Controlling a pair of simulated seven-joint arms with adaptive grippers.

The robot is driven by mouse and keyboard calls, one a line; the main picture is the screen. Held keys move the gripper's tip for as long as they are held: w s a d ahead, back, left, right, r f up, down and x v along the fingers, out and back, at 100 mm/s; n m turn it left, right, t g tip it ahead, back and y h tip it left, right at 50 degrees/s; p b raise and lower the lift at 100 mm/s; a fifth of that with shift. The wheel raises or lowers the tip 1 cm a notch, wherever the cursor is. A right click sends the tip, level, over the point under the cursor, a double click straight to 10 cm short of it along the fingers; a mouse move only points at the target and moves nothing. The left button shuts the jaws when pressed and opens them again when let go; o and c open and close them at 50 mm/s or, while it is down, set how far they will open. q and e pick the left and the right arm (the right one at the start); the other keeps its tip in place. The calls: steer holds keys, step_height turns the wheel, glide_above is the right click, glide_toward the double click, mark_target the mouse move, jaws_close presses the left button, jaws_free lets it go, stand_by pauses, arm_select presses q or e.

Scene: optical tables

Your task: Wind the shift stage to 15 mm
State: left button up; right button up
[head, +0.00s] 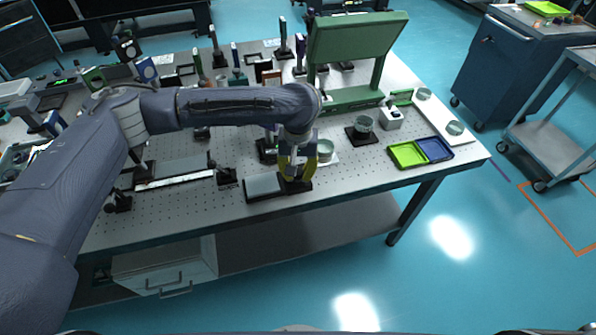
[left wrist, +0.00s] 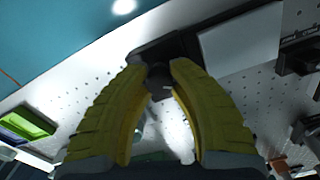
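The shift stage shows in the head view as a low dark block with a pale grey top plate (head: 263,185) near the table's front edge. In the left wrist view its pale plate (left wrist: 240,42) lies beside a dark end block (left wrist: 172,48). A small dark round knob (left wrist: 158,82) sits at that end. My left gripper (head: 297,178) points down at the stage's right end. In the left wrist view its two yellow fingertips (left wrist: 159,72) are close on both sides of the knob and appear to touch it. I cannot read any scale. My right gripper is not in view.
A glass dish (head: 324,150) stands just behind my left gripper, and another dish on a dark base (head: 362,128) is further right. Green and blue trays (head: 421,152) lie at the right. A green frame (head: 355,50) stands behind. The table's front strip is clear.

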arm_select(q)
jaws_close()
steer(key=shift+m, duration=0.4)
